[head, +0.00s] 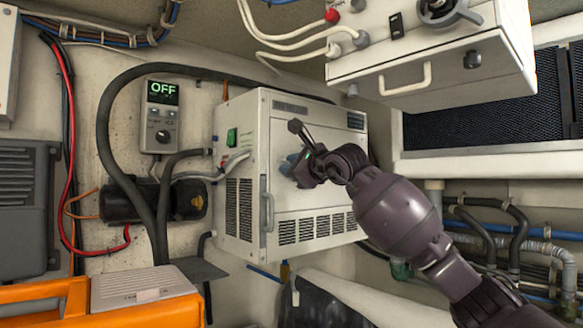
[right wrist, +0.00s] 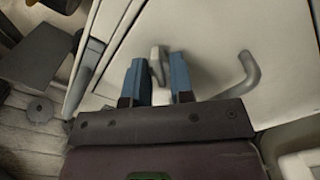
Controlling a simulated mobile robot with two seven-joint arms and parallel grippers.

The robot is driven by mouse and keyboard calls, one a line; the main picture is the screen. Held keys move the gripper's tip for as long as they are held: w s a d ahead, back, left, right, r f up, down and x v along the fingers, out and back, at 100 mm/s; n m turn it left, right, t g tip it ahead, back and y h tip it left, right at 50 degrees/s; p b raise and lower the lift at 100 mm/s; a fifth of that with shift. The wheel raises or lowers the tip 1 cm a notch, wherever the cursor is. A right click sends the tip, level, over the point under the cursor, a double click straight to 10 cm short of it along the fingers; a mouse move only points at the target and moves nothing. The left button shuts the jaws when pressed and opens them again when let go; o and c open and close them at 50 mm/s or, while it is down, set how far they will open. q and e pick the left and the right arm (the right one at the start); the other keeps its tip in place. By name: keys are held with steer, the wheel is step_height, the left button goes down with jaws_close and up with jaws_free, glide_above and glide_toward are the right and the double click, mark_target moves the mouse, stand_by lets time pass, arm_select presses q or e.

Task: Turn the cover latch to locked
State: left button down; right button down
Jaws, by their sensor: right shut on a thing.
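The white cabinet (head: 310,195) stands in the middle of the head view, with its vented front cover facing right. My right gripper (head: 291,165) is up against this cover near its upper left part. In the right wrist view its two blue fingertips (right wrist: 158,78) are shut on a small pale latch (right wrist: 156,60) that projects from the cover. The gripper hides the latch in the head view, and I cannot read whether it stands at locked. My left gripper is not in view.
A grey bar handle (head: 268,211) runs down the cover's left edge. A bent grey bar (right wrist: 246,72) shows beside the fingers in the right wrist view. An overhead cabinet (head: 440,60), a control box reading OFF (head: 162,118) and an orange case (head: 60,298) surround the space.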

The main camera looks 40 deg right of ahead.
steer(key=shift+a+m+p, duration=0.15)
steer(key=shift+m+p, duration=0.55)
steer(key=shift+m, duration=4)
steer(key=shift+f, duration=0.1)
steer(key=c, duration=1)
jaws_free()
steer(key=shift+s, duration=0.1)
steer(key=s, duration=1)
steer(key=shift+s+d, duration=0.3)
steer(key=shift+d, duration=0.15)
